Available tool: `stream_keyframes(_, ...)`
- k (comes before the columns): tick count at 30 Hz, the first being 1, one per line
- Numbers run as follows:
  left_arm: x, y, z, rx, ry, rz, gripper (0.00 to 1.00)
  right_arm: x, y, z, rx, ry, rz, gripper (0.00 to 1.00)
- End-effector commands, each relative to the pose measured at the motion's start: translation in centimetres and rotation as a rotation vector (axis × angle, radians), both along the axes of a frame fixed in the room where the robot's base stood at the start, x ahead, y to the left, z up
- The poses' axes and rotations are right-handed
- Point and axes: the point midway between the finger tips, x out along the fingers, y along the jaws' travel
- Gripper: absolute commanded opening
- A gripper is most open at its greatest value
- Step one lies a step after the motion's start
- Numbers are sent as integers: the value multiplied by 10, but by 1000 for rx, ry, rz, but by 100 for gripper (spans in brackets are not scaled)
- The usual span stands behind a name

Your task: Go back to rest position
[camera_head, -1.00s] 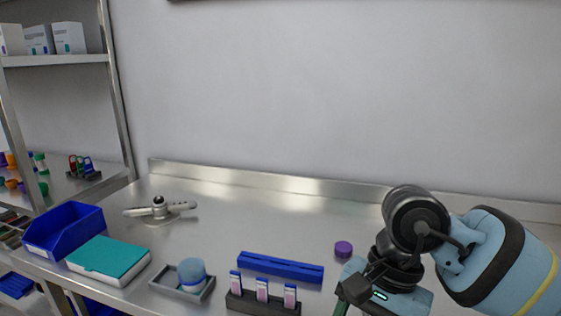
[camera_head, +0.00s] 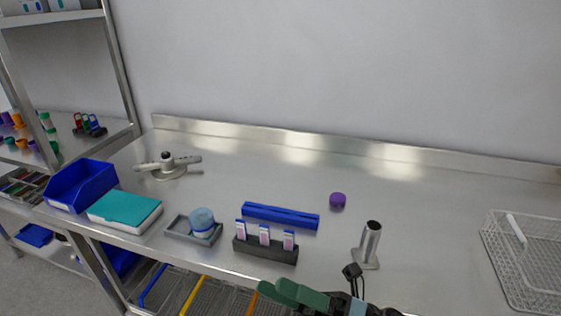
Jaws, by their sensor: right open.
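My right gripper (camera_head: 283,292) shows at the bottom edge of the head view, in front of the steel table (camera_head: 270,170). Its green fingers point left, below the dark rack (camera_head: 265,250) with several pale slides. It is open, and I see nothing between the fingers. Most of my right arm is below the picture. My left gripper is not in view.
On the table stand a steel cylinder on a base (camera_head: 370,246), a purple cap (camera_head: 337,200), a blue bar (camera_head: 280,215), a blue-lidded jar (camera_head: 202,222) in a grey tray, a teal-topped box (camera_head: 125,211), a blue bin (camera_head: 82,186) and a wire basket (camera_head: 527,262).

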Motion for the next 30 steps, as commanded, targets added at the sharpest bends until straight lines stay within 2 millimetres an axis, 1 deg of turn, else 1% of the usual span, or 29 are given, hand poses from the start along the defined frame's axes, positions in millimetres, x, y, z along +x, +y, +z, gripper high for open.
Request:
stream_keyframes(1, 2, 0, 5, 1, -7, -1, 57, 5, -8, -6, 46, 125, -41, 64)
stream_keyframes(2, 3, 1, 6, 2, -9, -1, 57, 9, -13, -12, 75, 202, -67, 64)
stream_keyframes(3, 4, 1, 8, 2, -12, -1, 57, 13, -21, -21, 112, 306, -102, 64)
stream_keyframes(5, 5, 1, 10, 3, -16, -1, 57, 19, -34, -37, 167, 460, -152, 64)
stream_keyframes(8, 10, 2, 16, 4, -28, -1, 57, 22, -57, -71, 262, 720, -238, 64)
stream_keyframes(9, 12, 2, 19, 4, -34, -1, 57, 21, -67, -87, 300, 822, -272, 64)
stream_keyframes(11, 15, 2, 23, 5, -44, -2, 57, 16, -82, -112, 358, 976, -325, 64)
stream_keyframes(12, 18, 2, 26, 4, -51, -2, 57, 11, -93, -130, 397, 1078, -362, 64)
stream_keyframes(14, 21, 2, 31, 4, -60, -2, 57, 0, -108, -157, 459, 1229, -417, 64)
stream_keyframes(15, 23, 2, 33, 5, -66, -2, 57, -11, -118, -177, 499, 1330, -456, 64)
stream_keyframes(17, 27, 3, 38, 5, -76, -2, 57, -30, -132, -204, 563, 1478, -514, 64)
stream_keyframes(18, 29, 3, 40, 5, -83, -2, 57, -45, -142, -223, 605, 1576, -555, 64)
stream_keyframes(20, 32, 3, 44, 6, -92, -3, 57, -70, -155, -249, 670, 1717, -616, 64)
stream_keyframes(21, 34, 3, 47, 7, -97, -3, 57, -88, -163, -265, 711, 1802, -656, 64)
stream_keyframes(23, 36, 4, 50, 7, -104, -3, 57, -115, -173, -285, 767, 1917, -712, 64)
stream_keyframes(24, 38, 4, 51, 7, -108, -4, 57, -132, -179, -296, 801, 1983, -745, 64)
stream_keyframes(27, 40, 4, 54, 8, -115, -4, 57, -168, -189, -316, 871, 2113, -814, 64)
stream_keyframes(30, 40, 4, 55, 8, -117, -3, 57, -191, -195, -328, 914, 2190, -860, 64)
